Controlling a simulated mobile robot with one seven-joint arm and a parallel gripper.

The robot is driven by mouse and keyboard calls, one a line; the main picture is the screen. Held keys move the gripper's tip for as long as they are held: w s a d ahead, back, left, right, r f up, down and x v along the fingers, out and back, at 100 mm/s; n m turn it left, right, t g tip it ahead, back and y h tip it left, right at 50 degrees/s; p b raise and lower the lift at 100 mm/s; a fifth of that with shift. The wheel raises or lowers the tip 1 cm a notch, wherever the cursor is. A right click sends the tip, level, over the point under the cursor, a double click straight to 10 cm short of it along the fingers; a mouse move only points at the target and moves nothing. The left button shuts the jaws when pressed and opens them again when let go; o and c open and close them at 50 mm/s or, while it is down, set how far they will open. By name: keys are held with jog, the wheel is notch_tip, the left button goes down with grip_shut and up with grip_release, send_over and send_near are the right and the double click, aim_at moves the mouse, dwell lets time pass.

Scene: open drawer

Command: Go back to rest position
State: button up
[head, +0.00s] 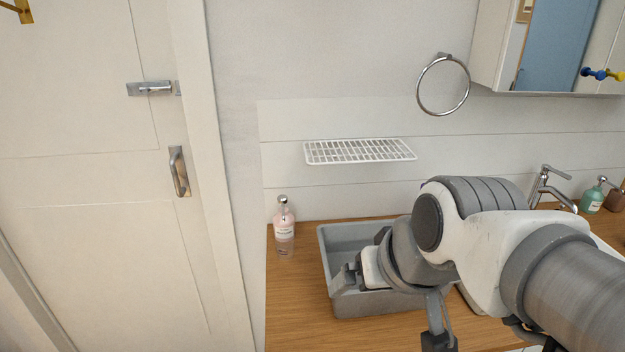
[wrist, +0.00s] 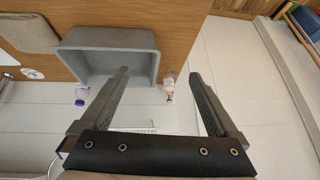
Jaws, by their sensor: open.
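My gripper (head: 345,279) is in front of the grey bin on the counter in the head view, partly hidden by my own wrist. In the wrist view my gripper (wrist: 158,76) shows two dark fingers spread wide apart, with nothing held between them. My arm reaches in from the lower right of the head view and covers part of the bin and counter.
The grey bin (head: 341,236) stands on the wooden counter (head: 287,309). A pink soap bottle (head: 284,228) stands left of it. A white wire rack (head: 358,151) and towel ring (head: 443,85) are on the wall. A tap (head: 545,187) and green bottle (head: 592,196) are at right.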

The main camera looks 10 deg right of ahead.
jog(key=shift+g+h, duration=0.4)
jog(key=shift+h, duration=0.2)
jog(key=s+d, duration=0.1)
jog(key=s, duration=0.1)
jog(key=s+d+f, duration=0.1)
jog(key=shift+s+d, duration=0.3)
jog(key=shift+s, duration=0.1)
notch_tip(320, 180, up, 4)
jog(key=p, duration=0.3)
jog(key=shift+p, duration=0.4)
